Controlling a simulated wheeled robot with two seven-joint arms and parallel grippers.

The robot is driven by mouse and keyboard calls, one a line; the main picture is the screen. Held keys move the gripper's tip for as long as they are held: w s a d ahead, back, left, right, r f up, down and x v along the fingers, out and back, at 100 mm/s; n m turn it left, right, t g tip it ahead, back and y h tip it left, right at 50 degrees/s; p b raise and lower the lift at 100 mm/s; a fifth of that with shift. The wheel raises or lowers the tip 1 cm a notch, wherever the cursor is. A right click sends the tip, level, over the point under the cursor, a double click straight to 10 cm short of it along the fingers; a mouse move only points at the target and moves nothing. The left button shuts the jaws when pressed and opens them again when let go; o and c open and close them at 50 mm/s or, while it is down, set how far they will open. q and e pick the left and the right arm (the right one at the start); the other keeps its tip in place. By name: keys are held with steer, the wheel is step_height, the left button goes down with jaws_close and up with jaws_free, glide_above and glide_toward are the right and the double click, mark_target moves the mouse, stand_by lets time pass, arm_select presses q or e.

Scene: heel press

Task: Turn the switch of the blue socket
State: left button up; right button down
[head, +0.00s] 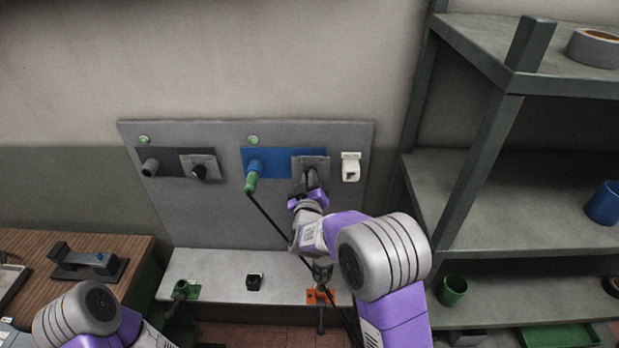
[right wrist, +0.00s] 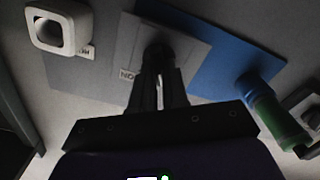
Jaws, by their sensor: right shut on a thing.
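The blue socket panel (head: 272,162) is on the grey board, with a green plug (head: 251,182) in its blue socket (head: 256,166) and a dark cable running down from it. The grey switch plate (head: 313,161) is at the panel's right end. My right gripper (head: 311,177) is at this plate, shut on the dark switch knob (right wrist: 158,52), mostly hidden by the fingers. In the right wrist view the blue panel (right wrist: 215,60) and green plug (right wrist: 279,122) lie right of the fingers. The left gripper is out of view; only part of my left arm shows.
A dark panel with a grey socket (head: 150,167) and a black knob (head: 199,172) is on the left. A white holder (head: 351,167) is close right of my gripper. Grey shelves (head: 500,210) stand at the right. A small black block (head: 255,282) lies on the ledge below.

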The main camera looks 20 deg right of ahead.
steer(key=shift+n, duration=0.5)
steer(key=c, duration=1.1)
jaws_free()
steer(key=shift+c, duration=0.2)
steer(key=v, duration=0.7)
steer(key=shift+s+b, duration=0.3)
steer(key=shift+b, duration=0.15)
steer(key=shift+a, duration=0.1)
